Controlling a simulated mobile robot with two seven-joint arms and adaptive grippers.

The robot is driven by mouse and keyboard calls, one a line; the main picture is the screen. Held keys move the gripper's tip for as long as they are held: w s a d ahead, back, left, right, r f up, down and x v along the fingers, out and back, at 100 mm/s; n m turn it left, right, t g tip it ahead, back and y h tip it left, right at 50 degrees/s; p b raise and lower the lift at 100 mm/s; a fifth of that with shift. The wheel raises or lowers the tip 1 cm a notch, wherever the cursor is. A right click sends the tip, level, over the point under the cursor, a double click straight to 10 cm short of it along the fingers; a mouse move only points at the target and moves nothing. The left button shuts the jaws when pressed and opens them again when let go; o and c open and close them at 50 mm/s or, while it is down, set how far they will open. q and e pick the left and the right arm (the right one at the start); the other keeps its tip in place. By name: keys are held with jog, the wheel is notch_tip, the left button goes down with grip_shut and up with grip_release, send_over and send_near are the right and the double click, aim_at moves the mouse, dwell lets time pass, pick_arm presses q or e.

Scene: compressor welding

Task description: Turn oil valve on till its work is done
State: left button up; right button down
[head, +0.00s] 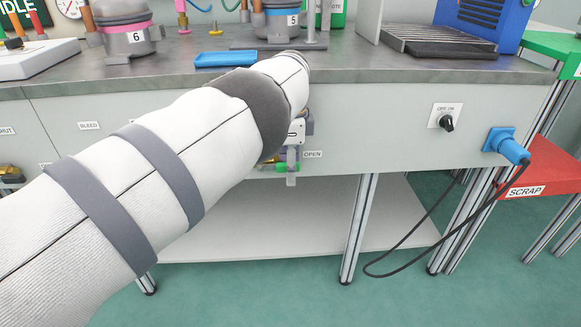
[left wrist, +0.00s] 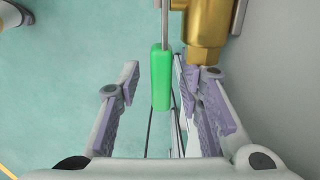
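The oil valve shows in the left wrist view as a brass body (left wrist: 208,30) with a thin metal lever ending in a green handle (left wrist: 161,78). A little of the green handle (head: 282,167) also shows in the head view, beside the OPEN label on the bench front. My left gripper (left wrist: 163,95) is open, with one finger on each side of the green handle. Gaps show between the handle and both fingers. In the head view my left arm hides most of the valve and gripper. My right gripper is in neither view.
The grey bench front (head: 375,135) carries a black knob switch (head: 447,123) and a blue plug (head: 507,145) with a hanging black cable. A blue tray (head: 225,59) and compressor units labelled 5 and 6 stand on top. A lower white shelf (head: 320,225) lies beneath.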

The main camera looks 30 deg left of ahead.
pick_arm(q)
jog(key=shift+r, duration=0.15)
notch_tip(320, 180, up, 12)
dwell(0.3)
jog(key=shift+f, duration=0.2)
dwell(0.3)
